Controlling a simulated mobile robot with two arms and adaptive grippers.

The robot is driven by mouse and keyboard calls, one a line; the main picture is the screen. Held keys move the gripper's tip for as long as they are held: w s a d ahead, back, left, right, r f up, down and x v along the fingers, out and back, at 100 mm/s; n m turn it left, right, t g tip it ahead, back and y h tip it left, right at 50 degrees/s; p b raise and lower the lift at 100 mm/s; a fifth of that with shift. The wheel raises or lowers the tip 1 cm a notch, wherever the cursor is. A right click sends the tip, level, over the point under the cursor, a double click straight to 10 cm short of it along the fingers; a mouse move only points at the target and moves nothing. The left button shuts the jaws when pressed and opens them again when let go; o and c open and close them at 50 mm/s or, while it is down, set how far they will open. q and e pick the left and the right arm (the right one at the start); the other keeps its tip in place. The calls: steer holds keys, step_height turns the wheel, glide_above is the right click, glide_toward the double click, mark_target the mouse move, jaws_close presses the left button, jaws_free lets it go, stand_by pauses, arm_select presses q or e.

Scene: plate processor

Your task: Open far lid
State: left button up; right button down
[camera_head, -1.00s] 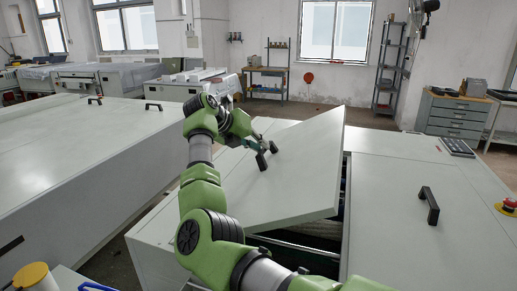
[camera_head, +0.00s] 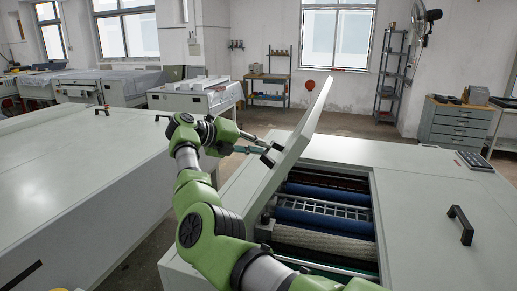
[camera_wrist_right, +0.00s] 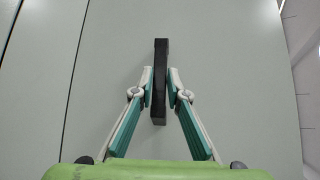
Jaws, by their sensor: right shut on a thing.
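The far lid (camera_head: 297,135) of the plate processor stands tilted up steeply on its left-hand edge, leaving the bay beneath it open. Its black handle (camera_wrist_right: 160,80) shows upright between the fingers in the right wrist view. My right gripper (camera_head: 268,152) is shut on this handle; it also shows in the wrist view (camera_wrist_right: 160,88), with a fingertip on each side. The green arm reaches in from the bottom of the head view. Blue rollers (camera_head: 325,193) and a pale textured roller (camera_head: 325,243) lie in the open bay. My left gripper is not in view.
The near lid (camera_head: 425,215) is flat and closed, with its own black handle (camera_head: 460,225). Another large pale machine (camera_head: 70,190) stands to the left, across a narrow floor gap. A keypad (camera_head: 474,161) sits at the right edge. A workbench and shelf stand at the back wall.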

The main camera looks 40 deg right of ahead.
steer(key=shift+a+f, duration=0.15)
steer(key=shift+f, duration=0.15)
